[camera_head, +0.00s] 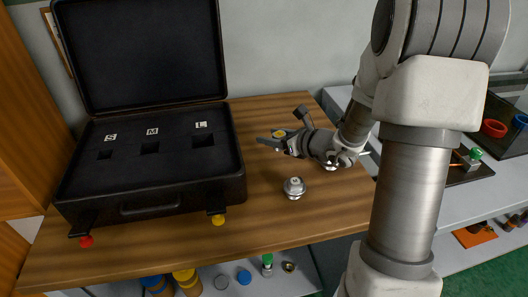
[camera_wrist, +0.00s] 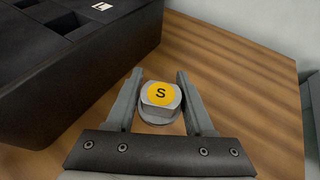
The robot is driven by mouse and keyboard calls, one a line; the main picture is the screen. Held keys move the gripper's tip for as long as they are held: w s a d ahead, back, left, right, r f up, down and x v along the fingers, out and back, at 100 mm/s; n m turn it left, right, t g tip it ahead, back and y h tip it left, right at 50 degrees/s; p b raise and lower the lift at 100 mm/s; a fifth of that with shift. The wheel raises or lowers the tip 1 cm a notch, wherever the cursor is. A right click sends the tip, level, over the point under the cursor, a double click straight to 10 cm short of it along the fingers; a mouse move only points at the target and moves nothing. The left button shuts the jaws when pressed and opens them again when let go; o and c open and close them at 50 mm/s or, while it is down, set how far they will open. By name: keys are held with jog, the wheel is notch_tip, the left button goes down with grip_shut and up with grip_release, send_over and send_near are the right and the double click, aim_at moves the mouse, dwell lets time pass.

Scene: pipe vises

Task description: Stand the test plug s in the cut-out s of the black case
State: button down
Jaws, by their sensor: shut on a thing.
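The test plug s (camera_wrist: 160,94) is a grey metal piece with a yellow top marked S. My gripper (camera_wrist: 158,84) is shut on it, with one finger on each side. In the head view my gripper (camera_head: 272,141) is right of the case, and the plug's yellow top (camera_head: 279,133) shows at the fingers. The black case (camera_head: 150,207) stands open on the bench, its lid up at the back. Its cut-out s (camera_head: 105,155) is the small square hole at the left, below the label S. In the wrist view the case (camera_wrist: 75,75) is at the upper left.
The cut-outs M (camera_head: 150,147) and L (camera_head: 203,140) look empty. Another silver plug (camera_head: 294,188) stands on the wooden bench (camera_head: 262,215) in front of my gripper. The raised lid (camera_head: 140,50) walls off the back of the case. Bench right of the case is mostly clear.

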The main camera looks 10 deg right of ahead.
aim_at(267, 156)
jog(key=shift+x, duration=0.95)
jog(key=shift+s+f+b, duration=0.1)
jog(key=shift+f+b, duration=0.6)
jog(key=shift+f, duration=1.4)
jog(key=shift+f, duration=0.1)
jog(key=shift+f, duration=0.15)
jog(key=shift+c, duration=1.4)
grip_release()
